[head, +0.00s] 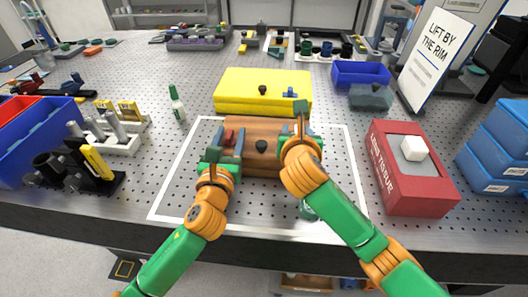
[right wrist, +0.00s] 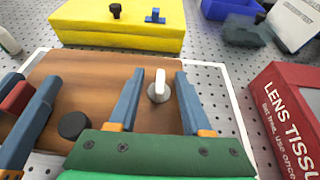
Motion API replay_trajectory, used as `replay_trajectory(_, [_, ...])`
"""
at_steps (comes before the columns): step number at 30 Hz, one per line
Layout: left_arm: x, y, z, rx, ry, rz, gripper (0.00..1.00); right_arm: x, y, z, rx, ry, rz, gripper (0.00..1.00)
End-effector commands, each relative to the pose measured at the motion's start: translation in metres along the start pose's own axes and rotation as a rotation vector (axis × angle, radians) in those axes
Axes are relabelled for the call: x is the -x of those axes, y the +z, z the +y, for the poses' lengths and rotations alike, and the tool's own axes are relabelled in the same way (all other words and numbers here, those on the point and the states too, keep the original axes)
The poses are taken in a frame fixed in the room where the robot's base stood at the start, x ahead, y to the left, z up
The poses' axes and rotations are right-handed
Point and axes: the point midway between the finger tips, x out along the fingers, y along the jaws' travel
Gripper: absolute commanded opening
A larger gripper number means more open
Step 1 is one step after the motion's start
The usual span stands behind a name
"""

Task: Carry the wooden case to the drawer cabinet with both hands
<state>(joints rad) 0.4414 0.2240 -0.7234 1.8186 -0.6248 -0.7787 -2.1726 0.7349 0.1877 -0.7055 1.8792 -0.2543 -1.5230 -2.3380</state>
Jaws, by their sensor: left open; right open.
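The brown wooden case (head: 262,164) lies flat inside a white outline on the perforated bench; its top also shows in the right wrist view (right wrist: 95,85). It has a dark round knob (right wrist: 73,125) in front, a red grip (right wrist: 18,97) at its left and a pale upright grip (right wrist: 158,87) at its right. My left gripper (head: 227,143) is open, its fingers either side of the red grip. My right gripper (head: 301,122) is open, its fingers either side of the pale grip, with gaps showing. A blue stack with labelled fronts (head: 497,150), perhaps the drawer cabinet, stands at the right edge.
A yellow case (head: 262,92) lies just behind the wooden case. A red lens tissue box (head: 412,170) stands to the right, before the blue stack. A green-capped bottle (head: 177,105), a rack and a blue bin (head: 40,140) are left. A sign (head: 436,60) stands at back right.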

Motion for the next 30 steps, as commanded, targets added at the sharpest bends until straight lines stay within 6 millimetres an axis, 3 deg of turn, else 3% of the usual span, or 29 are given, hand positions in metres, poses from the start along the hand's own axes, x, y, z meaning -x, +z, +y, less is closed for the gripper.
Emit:
replay_trajectory(4, [0.0002,-0.0001,0.0000,0.000,0.000,0.000,0.49,0.0002,0.0001,0.0001,0.000,0.000,0.000,0.49])
replay_trajectory(10, [0.0003,-0.0002,0.0000,0.000,0.000,0.000,0.00,0.0003,0.0000,0.0001,0.000,0.000,0.000,0.00])
replay_trajectory(30, [0.0004,-0.0004,-0.0001,0.000,0.000,0.001,0.00,0.0005,-0.0001,0.0003,0.000,0.001,0.001,0.00])
